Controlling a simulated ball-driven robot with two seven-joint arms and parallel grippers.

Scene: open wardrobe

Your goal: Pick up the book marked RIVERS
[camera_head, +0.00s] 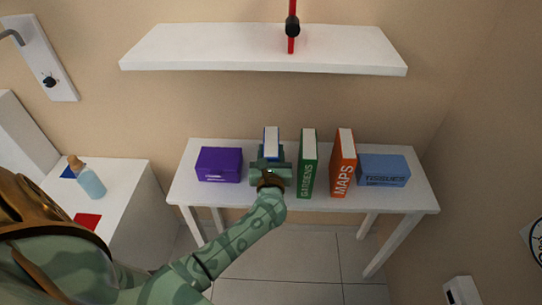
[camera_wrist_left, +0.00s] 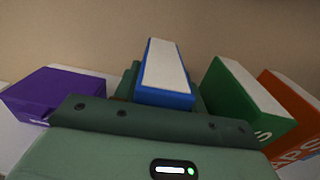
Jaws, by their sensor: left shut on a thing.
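A blue book (camera_head: 271,141) with white page edges stands upright on the white table, left of the green book marked GARDENS (camera_head: 308,165). The blue book's spine is hidden by my gripper, so no lettering on it can be read. My left gripper (camera_head: 270,168) is at the front of the blue book and is shut on it. In the left wrist view the blue book (camera_wrist_left: 166,72) rises between the dark green fingers. I cannot tell whether its bottom touches the table. My right gripper is not in view.
The white table (camera_head: 390,202) also holds a purple box (camera_head: 219,164) to the left, an orange book marked MAPS (camera_head: 343,165) and a blue TISSUES box (camera_head: 384,170) to the right. A white shelf (camera_head: 220,48) hangs above. A bottle (camera_head: 90,182) stands on a white cabinet at left.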

